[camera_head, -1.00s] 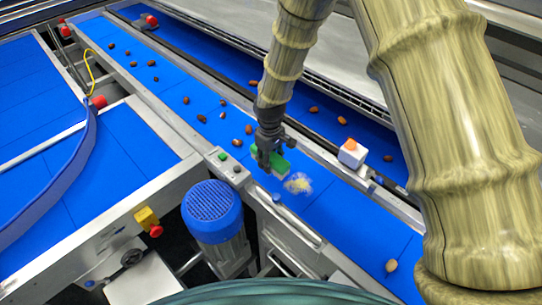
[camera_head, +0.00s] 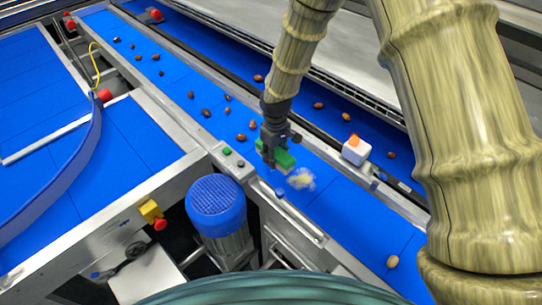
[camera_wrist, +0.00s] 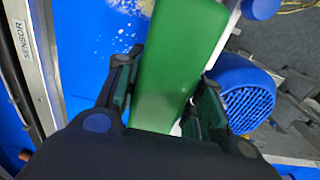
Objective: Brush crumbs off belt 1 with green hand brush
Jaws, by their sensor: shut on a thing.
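My gripper (camera_head: 275,150) is shut on the green hand brush (camera_head: 283,157) and holds it over the blue belt (camera_head: 335,205), close to its surface. In the wrist view the green brush (camera_wrist: 175,65) runs up between the two dark fingers (camera_wrist: 160,95). A pale patch of crumbs (camera_head: 301,179) lies on the belt just to the lower right of the brush. Some crumbs (camera_wrist: 130,8) also show at the top of the wrist view. The brush's bristles are hidden, and I cannot tell whether they touch the belt.
Several brown dates lie up the belt, and a pale one (camera_head: 392,262) lies down it. A white sensor box (camera_head: 356,150) stands on the right rail. A blue motor (camera_head: 217,205) and a button panel (camera_head: 228,160) are at the left. A second belt (camera_head: 330,112) runs beyond the rail.

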